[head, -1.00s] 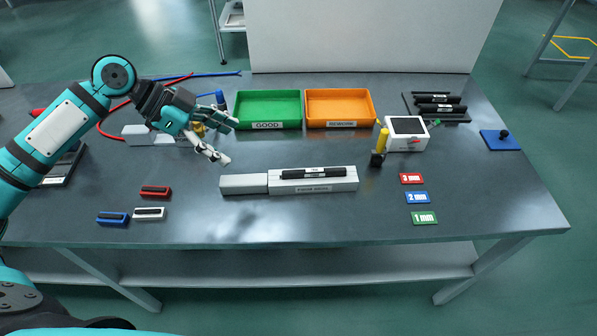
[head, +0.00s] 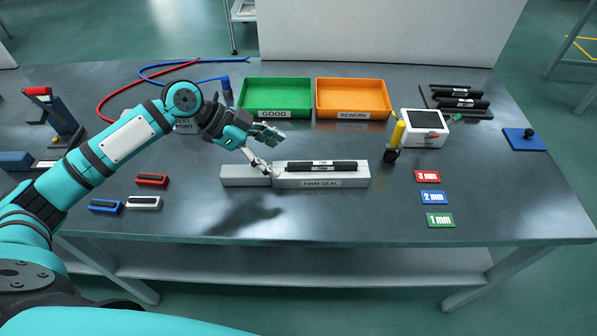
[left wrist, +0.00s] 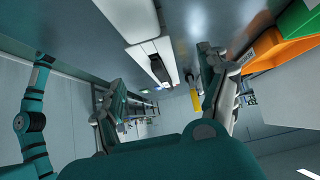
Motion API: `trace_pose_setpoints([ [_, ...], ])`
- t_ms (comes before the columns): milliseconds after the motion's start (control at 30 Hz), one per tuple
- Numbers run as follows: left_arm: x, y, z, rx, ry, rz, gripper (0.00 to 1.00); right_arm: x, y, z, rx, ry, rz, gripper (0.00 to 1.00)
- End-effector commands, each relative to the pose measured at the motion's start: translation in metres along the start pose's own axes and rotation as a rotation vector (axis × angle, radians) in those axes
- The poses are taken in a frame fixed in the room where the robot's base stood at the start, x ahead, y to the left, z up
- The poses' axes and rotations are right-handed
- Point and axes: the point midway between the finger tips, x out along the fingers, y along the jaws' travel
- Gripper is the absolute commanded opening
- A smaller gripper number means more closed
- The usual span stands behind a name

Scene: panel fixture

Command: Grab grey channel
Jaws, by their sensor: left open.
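A small light grey slotted piece (head: 143,203) lies on the table at left front in the head view, beside a blue one and below a red one. A long grey fixture labelled FIRM SEAL (head: 338,183) carries a black strip (head: 322,167) on top. A plain grey block (head: 245,176) adjoins its left end. My left gripper (head: 268,152) is open and empty at the junction of block and fixture; contact cannot be told. In the left wrist view the black strip (left wrist: 160,68) shows between the spread fingers of my left gripper (left wrist: 168,88). My right gripper is out of view.
Green GOOD (head: 242,99) and orange REWORK (head: 319,102) trays stand behind. A yellow-handled tool (head: 398,134) and a white device (head: 420,137) are to the right, with thickness cards (head: 433,197) before them. The front middle of the table is clear.

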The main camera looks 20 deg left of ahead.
Motion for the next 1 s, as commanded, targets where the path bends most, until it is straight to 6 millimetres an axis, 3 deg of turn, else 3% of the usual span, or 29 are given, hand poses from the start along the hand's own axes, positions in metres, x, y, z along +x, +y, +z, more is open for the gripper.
trace_pose_setpoints([
  [100,0.017,0.000,-0.001,0.000,0.002,0.000,0.77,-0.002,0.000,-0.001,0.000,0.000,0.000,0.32],
  [367,0.035,0.002,-0.004,0.001,0.002,0.001,0.77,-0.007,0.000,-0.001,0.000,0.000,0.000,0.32],
  [633,0.072,0.005,-0.007,0.000,0.001,0.000,0.77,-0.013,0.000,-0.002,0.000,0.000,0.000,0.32],
  [900,0.077,0.004,-0.006,0.001,0.000,-0.002,0.77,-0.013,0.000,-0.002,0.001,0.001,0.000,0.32],
  [1000,0.077,0.004,-0.006,0.001,0.000,-0.001,0.66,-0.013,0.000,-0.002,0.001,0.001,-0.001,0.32],
])
